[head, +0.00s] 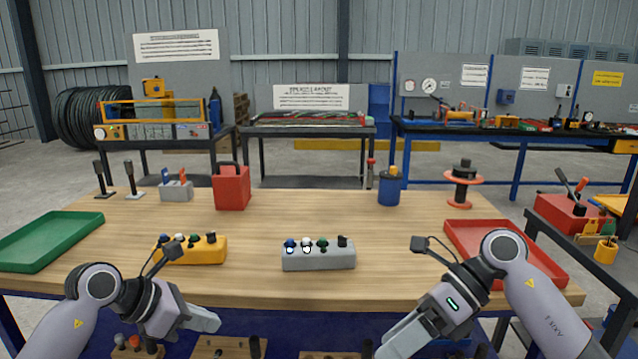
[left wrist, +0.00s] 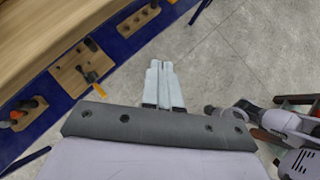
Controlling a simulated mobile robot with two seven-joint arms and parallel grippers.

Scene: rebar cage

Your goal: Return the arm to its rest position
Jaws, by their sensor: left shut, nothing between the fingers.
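My left gripper (head: 212,319) is low in front of the table's near edge at the left of the head view. Its pale fingers also show in the left wrist view (left wrist: 163,72), side by side and closed, with nothing between them. They are over the bare floor, apart from any object. My right gripper (head: 385,349) is low in front of the table at the right of the head view, pointing down and left. Its fingertips are near the bottom of the picture, and whether its jaws are open or shut does not show.
A wooden table (head: 262,287) lies ahead. It holds a green tray (head: 45,262), a yellow button box (head: 208,250), a grey button box (head: 318,262) and a red tray (head: 545,272). Wooden blocks with pegs (left wrist: 80,70) sit on a lower blue shelf near my left gripper.

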